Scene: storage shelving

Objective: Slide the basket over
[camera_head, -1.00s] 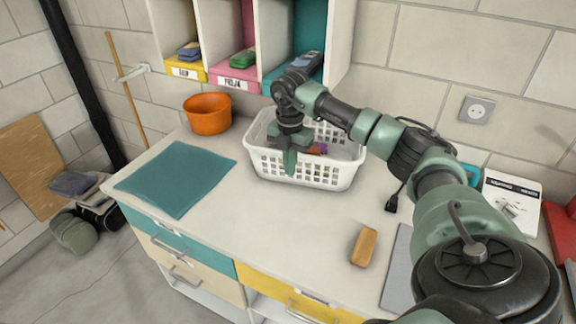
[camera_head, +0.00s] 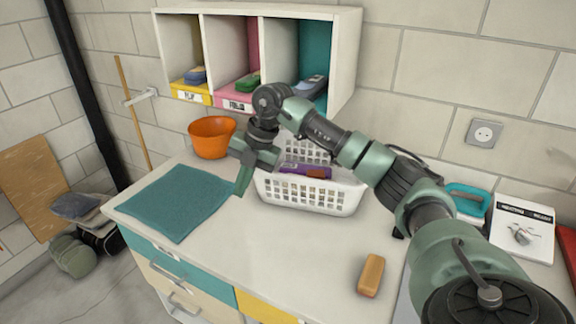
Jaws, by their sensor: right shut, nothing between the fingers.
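The white plastic basket (camera_head: 309,199) with slotted walls stands on the worktop (camera_head: 262,243), right of the teal mat (camera_head: 178,202). A purple item (camera_head: 300,170) and an orange-brown item (camera_head: 319,172) show inside it. My right arm reaches over the basket from the right and hides part of its back and right side. My right gripper (camera_head: 243,182) points down at the basket's left end, shut and empty. I cannot tell whether it touches the basket wall. My left gripper is out of view.
An orange bowl (camera_head: 211,138) stands behind the mat. An orange-brown block (camera_head: 370,275) lies near the front. A teal-rimmed container (camera_head: 467,200) and a white card (camera_head: 522,229) are at right. The mat is bare.

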